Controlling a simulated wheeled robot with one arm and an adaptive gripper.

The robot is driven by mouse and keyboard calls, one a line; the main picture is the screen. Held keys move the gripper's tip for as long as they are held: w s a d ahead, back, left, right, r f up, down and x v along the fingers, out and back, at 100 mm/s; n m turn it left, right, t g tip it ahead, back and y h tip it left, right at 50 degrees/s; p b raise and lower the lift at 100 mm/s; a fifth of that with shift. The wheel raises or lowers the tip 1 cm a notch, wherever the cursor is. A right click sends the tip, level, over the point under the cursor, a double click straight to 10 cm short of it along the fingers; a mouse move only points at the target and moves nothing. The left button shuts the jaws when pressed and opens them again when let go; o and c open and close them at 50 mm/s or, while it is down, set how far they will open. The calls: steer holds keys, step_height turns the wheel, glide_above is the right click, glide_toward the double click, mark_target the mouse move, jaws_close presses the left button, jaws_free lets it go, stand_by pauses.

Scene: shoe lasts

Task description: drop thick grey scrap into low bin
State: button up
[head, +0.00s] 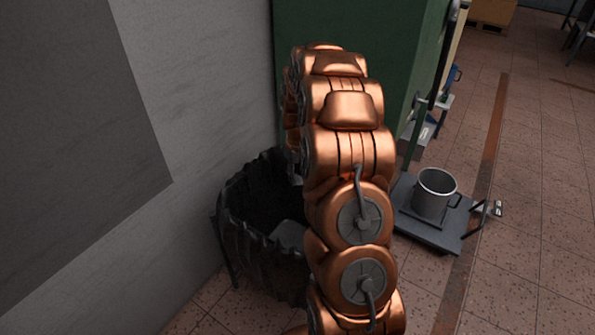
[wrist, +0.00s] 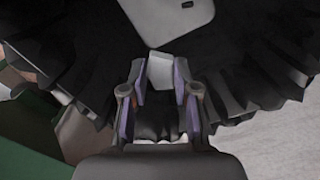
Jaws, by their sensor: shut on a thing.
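The low bin (head: 240,245) is black, ribbed and open-topped. It stands on the floor against the grey wall, partly hidden by my copper arm. In the wrist view its dark ribbed wall (wrist: 255,70) fills much of the picture. My gripper (wrist: 162,72) is over the bin, its two purple-lined fingers closed on a small light grey block, the thick grey scrap (wrist: 159,62). The scrap shows between the fingertips, apart from the bin's wall. The head view does not clearly show the gripper or the scrap.
A flat grey piece (wrist: 168,22) with a small hole lies inside the bin. A green cabinet (head: 340,20) stands behind. To the right, a metal mug (head: 434,192) sits on a dark platform (head: 430,232).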

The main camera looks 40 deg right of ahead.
mark_target(298, 178)
steer(key=shift+f, duration=1)
steer(key=o, duration=0.9)
step_height(298, 178, up, 12)
